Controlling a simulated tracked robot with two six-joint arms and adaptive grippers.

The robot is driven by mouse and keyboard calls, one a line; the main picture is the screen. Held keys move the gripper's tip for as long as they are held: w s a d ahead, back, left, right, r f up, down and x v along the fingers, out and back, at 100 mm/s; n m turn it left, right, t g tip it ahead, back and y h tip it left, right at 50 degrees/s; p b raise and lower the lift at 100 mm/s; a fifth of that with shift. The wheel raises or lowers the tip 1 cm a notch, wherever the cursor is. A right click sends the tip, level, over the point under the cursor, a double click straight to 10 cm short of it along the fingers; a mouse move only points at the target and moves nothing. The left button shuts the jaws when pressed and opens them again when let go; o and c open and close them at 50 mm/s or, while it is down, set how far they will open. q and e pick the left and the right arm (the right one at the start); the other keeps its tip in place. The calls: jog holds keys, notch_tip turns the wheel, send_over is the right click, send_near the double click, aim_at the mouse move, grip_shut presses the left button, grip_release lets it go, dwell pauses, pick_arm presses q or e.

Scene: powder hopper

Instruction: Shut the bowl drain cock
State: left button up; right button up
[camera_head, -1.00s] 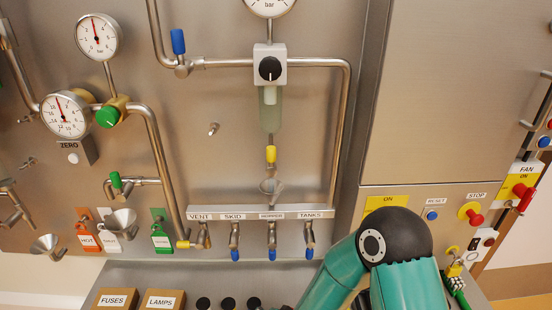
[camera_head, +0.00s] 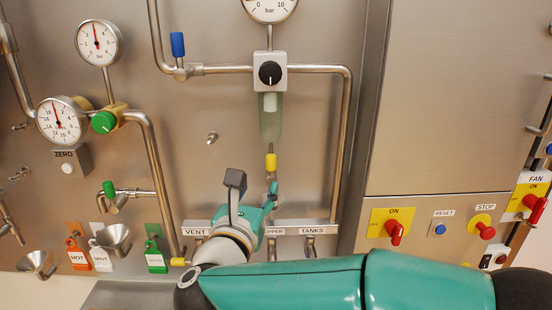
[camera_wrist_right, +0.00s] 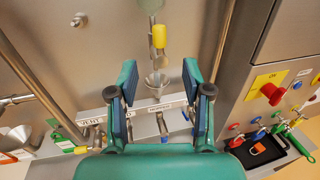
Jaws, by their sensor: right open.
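The bowl drain cock has a yellow handle (camera_head: 271,162) in line with the vertical drain tube under the clear filter bowl (camera_head: 270,118). In the right wrist view the yellow handle (camera_wrist_right: 160,36) is above and beyond the fingertips, apart from them. My right gripper (camera_head: 254,187) is open and empty, below and slightly left of the handle in the head view. In the wrist view its two fingers (camera_wrist_right: 159,78) stand either side of the small funnel (camera_wrist_right: 157,82) under the drain tube. My left gripper is not in view.
A label strip (camera_head: 322,228) with blue-handled valves runs below, partly hidden by my right arm. A blue-handled valve (camera_head: 178,45) and pipes frame the bowl. A red switch (camera_head: 394,232) is at right. The panel left of the bowl is mostly free.

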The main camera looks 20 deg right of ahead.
aim_at(270, 163)
jog(key=p+x, duration=0.3)
jog(key=x, duration=1)
jog(key=shift+f, duration=0.1)
